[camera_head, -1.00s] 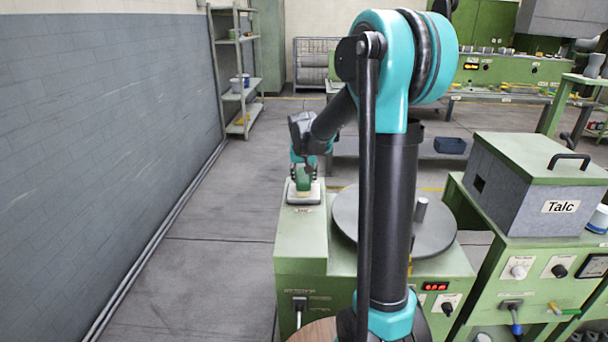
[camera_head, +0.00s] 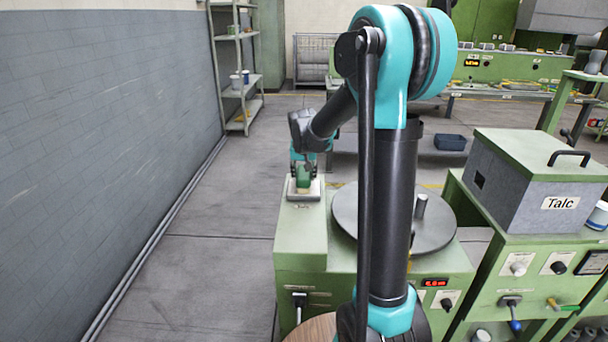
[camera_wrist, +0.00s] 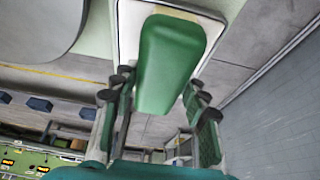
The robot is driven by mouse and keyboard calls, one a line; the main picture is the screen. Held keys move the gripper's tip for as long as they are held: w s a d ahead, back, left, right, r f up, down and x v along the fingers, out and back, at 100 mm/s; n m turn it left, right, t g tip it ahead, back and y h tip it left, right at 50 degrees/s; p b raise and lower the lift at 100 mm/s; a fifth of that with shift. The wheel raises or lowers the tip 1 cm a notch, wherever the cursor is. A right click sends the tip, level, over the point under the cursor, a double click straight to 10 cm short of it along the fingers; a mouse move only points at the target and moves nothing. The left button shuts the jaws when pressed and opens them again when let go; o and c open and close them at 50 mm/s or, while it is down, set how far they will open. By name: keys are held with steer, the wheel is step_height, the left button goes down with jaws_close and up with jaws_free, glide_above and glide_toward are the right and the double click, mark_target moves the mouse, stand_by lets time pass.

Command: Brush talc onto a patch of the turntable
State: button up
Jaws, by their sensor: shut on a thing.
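My gripper (camera_head: 303,172) is down at the small tray (camera_head: 306,196) on the left part of the green machine. Its fingers, seen in the wrist view (camera_wrist: 160,88), are shut on a green block-like brush (camera_wrist: 172,62). The brush stands over the pale tray, which also shows in the wrist view (camera_wrist: 128,28); bristles are hidden, and I cannot tell whether it touches the tray. The grey round turntable (camera_head: 435,232) is to the right of the tray, partly hidden by my arm. The grey box marked Talc (camera_head: 535,200) has a closed green lid and stands further right.
A short grey post (camera_head: 420,206) rises from the turntable. A bluish wall (camera_head: 110,150) runs along the left, with a shelf rack (camera_head: 238,85) behind. The floor between wall and machine is clear. A black handle (camera_head: 568,156) tops the Talc box.

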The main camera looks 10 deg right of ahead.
mark_target(304, 172)
steer(key=shift+f, duration=0.4)
stand_by(1.2)
steer(key=shift+r, duration=3.5)
